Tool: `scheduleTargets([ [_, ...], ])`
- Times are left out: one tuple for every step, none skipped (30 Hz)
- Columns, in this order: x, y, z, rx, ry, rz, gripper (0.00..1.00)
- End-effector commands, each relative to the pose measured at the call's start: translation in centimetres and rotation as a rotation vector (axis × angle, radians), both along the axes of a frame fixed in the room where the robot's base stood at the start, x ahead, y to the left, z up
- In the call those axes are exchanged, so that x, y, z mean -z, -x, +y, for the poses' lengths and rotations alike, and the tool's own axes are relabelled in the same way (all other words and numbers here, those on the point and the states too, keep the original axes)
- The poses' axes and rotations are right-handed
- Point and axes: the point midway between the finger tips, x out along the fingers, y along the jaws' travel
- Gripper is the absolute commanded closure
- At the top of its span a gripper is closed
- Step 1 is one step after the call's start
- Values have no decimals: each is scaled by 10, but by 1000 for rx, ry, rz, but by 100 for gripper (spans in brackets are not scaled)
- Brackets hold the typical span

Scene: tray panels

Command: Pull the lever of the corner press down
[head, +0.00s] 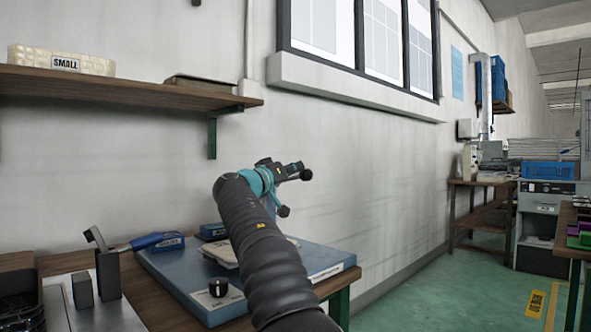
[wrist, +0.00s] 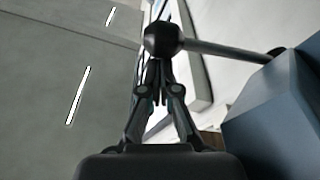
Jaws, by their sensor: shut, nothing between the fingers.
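In the wrist view the lever is a grey rod (wrist: 225,49) with a black ball knob (wrist: 163,38) at its near end and another dark ball at its far end. A blue-grey block (wrist: 280,110), which looks like the press body, fills the right side. My gripper (wrist: 157,66) is shut and empty, its tips right at the near ball knob. I cannot tell whether they touch. In the head view my gripper (head: 296,167) is beside a black ball knob (head: 306,174), above the blue panel (head: 325,255). My arm hides most of the press there.
The green floor (head: 440,290) to the right is mostly open.

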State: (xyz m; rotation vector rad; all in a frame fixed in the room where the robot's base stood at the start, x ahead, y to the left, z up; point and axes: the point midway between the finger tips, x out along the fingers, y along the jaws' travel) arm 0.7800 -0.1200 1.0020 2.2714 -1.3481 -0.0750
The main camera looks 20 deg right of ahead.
Motion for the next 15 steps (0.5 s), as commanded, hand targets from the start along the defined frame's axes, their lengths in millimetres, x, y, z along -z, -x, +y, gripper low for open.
scheduleTargets([
  [-2, -1, 1, 0, -1, 2, 100],
  [-4, -1, 2, 1, 0, 1, 100],
  [-7, -1, 3, 1, 0, 1, 100],
  [-10, -1, 4, 1, 0, 1, 100],
  [-13, -1, 5, 2, 0, 1, 100],
  [-18, -1, 7, 2, -1, 1, 100],
  [-22, -1, 9, 3, -1, 1, 100],
  [-24, -1, 11, 3, 0, 2, 100],
  [-29, -1, 13, 3, -1, 1, 100],
  [-32, -2, 14, 3, 1, 0, 100],
  [-35, -2, 16, 3, 1, 0, 100],
  [-39, -2, 18, 3, 1, 0, 100],
  [-36, -1, 21, 2, 0, 0, 100],
  [-30, 2, 26, 2, 0, 0, 100],
  [-28, 5, 31, 3, 1, 1, 100],
])
